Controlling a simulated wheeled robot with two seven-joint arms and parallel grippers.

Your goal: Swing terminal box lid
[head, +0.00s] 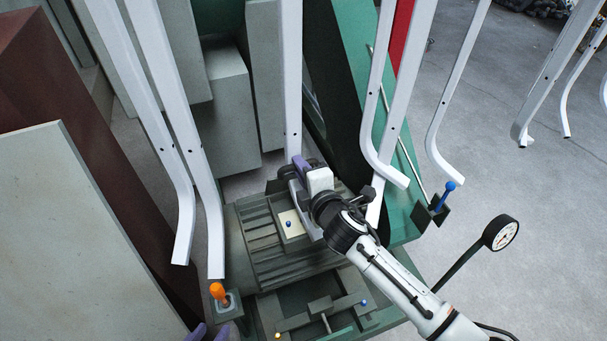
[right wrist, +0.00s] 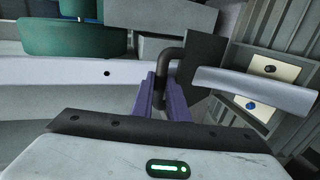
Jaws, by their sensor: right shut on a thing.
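My right gripper (head: 298,164) reaches in over the grey slatted machine bed. In the right wrist view its purple fingers (right wrist: 166,100) are shut on a dark bent handle (right wrist: 165,62). The handle joins a dark grey plate (right wrist: 203,62), which looks like the lid. Beside it are cream panels (right wrist: 275,68) with a black and a blue knob. In the head view a cream panel with a blue knob (head: 290,227) shows just left of my right arm; the lid is mostly hidden by the gripper. My left gripper (head: 209,333) shows only purple fingertips, apart, at the bottom edge.
White chair frame tubes (head: 215,220) hang on both sides of the bed. An orange-knobbed lever (head: 218,292) stands at front left. A blue-knobbed lever (head: 449,187) and a dial gauge (head: 501,233) are at right. A pale panel (head: 70,240) fills the left.

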